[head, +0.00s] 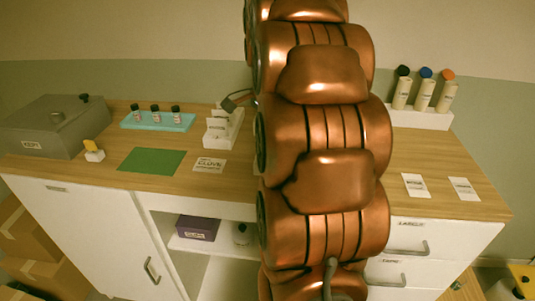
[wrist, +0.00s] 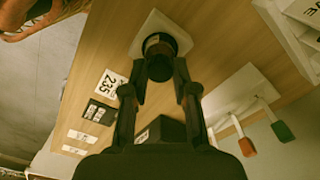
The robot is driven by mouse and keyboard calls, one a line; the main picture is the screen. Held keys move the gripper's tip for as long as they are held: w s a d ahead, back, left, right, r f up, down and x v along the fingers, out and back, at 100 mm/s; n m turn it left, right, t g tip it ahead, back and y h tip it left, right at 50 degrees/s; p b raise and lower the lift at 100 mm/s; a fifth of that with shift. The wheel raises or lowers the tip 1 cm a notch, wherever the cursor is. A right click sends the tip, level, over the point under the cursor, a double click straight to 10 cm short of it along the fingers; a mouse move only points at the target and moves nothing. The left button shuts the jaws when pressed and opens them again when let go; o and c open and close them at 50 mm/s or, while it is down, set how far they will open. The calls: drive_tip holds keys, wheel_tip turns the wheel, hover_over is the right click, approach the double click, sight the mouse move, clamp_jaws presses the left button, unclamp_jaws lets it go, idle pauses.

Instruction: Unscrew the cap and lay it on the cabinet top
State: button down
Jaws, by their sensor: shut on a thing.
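In the wrist view, my gripper (wrist: 161,68) is shut on the dark cap (wrist: 159,69) of a dark, round bottle (wrist: 160,42). The bottle is seen nearly end-on and sits at a white square plate (wrist: 181,36) on the wooden cabinet top (wrist: 215,55). I cannot tell whether the cap is loose on the bottle. In the head view, my copper-coloured arm covers the middle of the cabinet top (head: 330,195) and hides this bottle and most or all of my gripper.
Three capped bottles stand in a white rack (head: 420,118) at the back right. A teal tray (head: 157,121) with small bottles, a green mat (head: 151,161) and a grey box (head: 50,127) are on the left. A black box (wrist: 160,130) and a white stand (wrist: 232,94) show in the wrist view.

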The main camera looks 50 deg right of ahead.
drive_tip(key=n, duration=0.6)
drive_tip(key=shift+n, duration=0.4)
drive_tip(key=n, duration=0.4)
drive_tip(key=shift+r+n+p, duration=0.1)
drive_tip(key=shift+n+p, duration=0.2)
drive_tip(key=shift+p, duration=0.1)
drive_tip(key=shift+n, duration=1.1)
drive_tip(key=c, duration=1)
unclamp_jaws()
